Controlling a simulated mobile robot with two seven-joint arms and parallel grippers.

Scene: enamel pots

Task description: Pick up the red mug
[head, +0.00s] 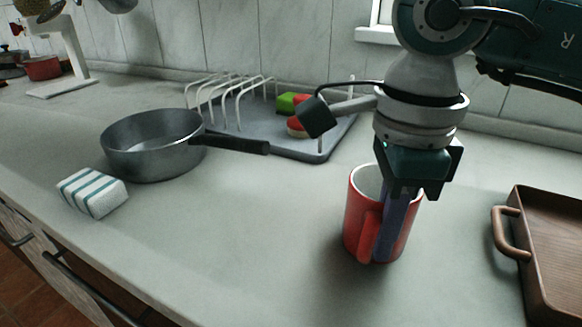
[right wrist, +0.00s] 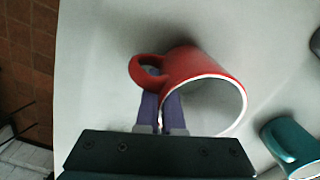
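The red mug (head: 357,205) stands upright on the counter, with a white inside and its handle turned toward me. It also shows in the right wrist view (right wrist: 200,67), with its handle at the left. My right gripper (head: 388,228) points down at the mug from above. One purple finger shows in front of the mug's wall beside the handle. In the right wrist view the two fingers (right wrist: 160,108) are close together at the handle side, with a narrow gap. Part of one finger is behind the handle. I cannot tell whether they press on it. My left gripper is not in view.
A grey pan (head: 150,155) and a striped sponge (head: 92,193) are at the left. A dish rack (head: 275,142) with small red and green items stands behind. A brown tray (head: 545,240) is at the right. The right wrist view shows a teal mug (right wrist: 292,140).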

